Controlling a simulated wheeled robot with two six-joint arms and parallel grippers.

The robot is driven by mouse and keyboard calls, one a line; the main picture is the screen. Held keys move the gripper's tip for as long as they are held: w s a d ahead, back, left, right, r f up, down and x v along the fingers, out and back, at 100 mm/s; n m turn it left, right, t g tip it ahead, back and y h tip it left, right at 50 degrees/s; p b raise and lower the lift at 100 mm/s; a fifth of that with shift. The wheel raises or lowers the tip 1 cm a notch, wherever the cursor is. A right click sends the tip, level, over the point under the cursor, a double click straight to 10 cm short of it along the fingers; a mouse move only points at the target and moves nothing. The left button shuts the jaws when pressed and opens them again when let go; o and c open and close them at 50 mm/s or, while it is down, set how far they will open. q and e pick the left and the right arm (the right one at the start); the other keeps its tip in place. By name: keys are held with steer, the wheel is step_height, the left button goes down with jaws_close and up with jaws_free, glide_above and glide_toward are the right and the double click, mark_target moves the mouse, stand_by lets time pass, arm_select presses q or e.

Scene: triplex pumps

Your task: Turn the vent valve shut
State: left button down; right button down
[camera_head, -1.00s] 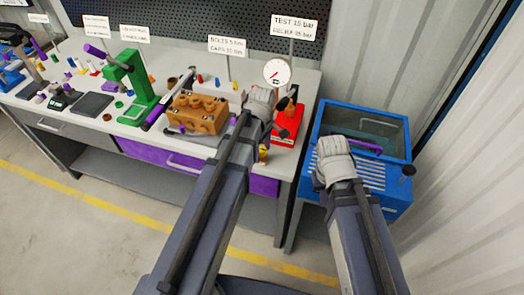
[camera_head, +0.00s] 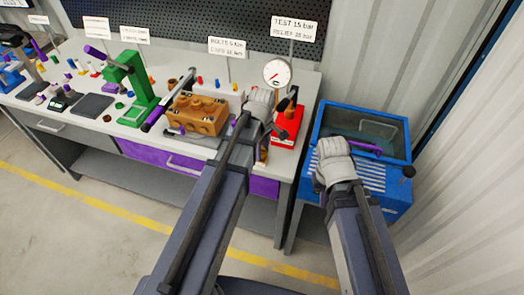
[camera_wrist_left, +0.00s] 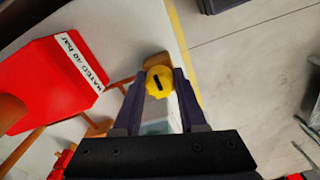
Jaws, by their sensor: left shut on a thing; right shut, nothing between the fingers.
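A round yellow knob (camera_wrist_left: 159,82) with a dark slot across its face, which looks like the vent valve, sits between the fingers of my left gripper (camera_wrist_left: 160,92) in the left wrist view. The fingers are shut on its sides. In the head view my left wrist is over the right end of the bench, beside the red test pump (camera_head: 289,124), and hides the knob and fingertips. The red pump body (camera_wrist_left: 62,72) also shows in the left wrist view, left of the knob. My right gripper (camera_head: 333,147) is over the blue tank, its fingers mostly hidden.
An orange-brown pump block (camera_head: 197,115) stands left of my left wrist. A green press (camera_head: 131,85) is further left. The blue tank (camera_head: 398,195), with a purple handle, stands at the right. The front floor is clear.

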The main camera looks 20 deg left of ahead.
arm_select(q)
steer(key=m, duration=0.8)
steer(key=shift+m, duration=0.4)
steer(key=m, duration=0.4)
steer(key=shift+m, duration=2.5)
steer(key=shift+c, duration=2.3)
jaws_free()
